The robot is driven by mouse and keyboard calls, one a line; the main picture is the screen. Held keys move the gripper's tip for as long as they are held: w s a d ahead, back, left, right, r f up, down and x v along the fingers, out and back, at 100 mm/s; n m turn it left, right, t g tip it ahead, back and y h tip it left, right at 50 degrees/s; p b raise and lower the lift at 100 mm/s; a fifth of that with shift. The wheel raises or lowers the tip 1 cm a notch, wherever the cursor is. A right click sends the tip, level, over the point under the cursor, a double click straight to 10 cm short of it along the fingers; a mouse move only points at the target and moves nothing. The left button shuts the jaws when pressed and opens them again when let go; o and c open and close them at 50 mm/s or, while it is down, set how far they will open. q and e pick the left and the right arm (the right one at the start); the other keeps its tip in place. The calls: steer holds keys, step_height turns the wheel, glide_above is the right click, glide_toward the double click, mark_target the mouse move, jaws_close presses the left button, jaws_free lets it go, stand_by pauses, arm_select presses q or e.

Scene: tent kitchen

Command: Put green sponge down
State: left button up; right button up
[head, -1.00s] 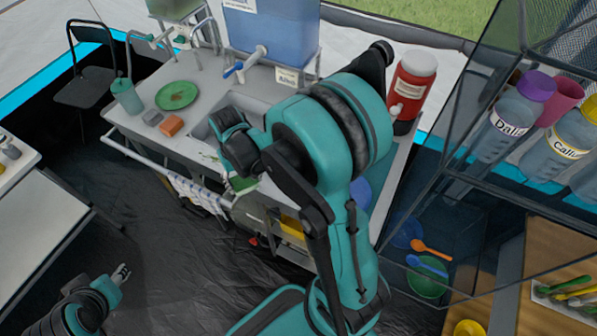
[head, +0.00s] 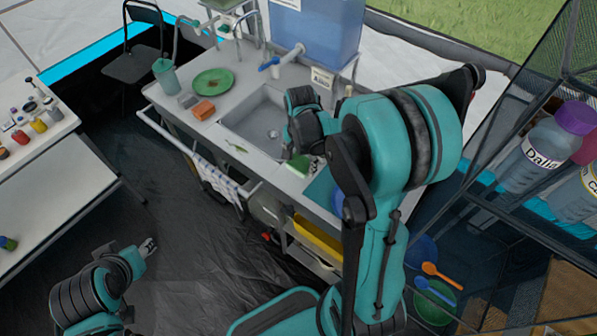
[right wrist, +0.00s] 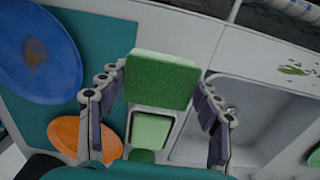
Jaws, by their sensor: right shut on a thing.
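The green sponge (right wrist: 163,80) is between the two fingers of my right gripper (right wrist: 158,93) in the right wrist view, and the gripper is shut on it. In the head view the sponge (head: 298,166) shows just below my right gripper (head: 302,153), by the counter's front side, right of the sink. I cannot tell whether it touches the counter (head: 237,148). A paler green block (right wrist: 152,128) shows below it in the wrist view. My left gripper (head: 148,247) is low at the left, away from the counter; its finger opening is unclear.
The sink (head: 262,122) lies left of the right gripper. A green plate (head: 213,81), an orange block (head: 203,110) and a cup (head: 165,75) stand beyond it. A blue plate (right wrist: 38,52) and an orange plate (right wrist: 84,138) lie on a teal surface (right wrist: 108,40).

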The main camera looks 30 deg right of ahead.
mark_target(299, 169)
steer(key=shift+w+f, duration=0.4)
steer(key=shift+w, duration=0.15)
step_height(299, 169, down, 3)
steer(key=shift+f+b, duration=0.2)
steer(key=shift+b, duration=0.75)
steer(key=shift+f, duration=0.2)
steer(key=shift+f, duration=0.2)
steer(key=o, duration=1.1)
steer(key=shift+r, duration=0.1)
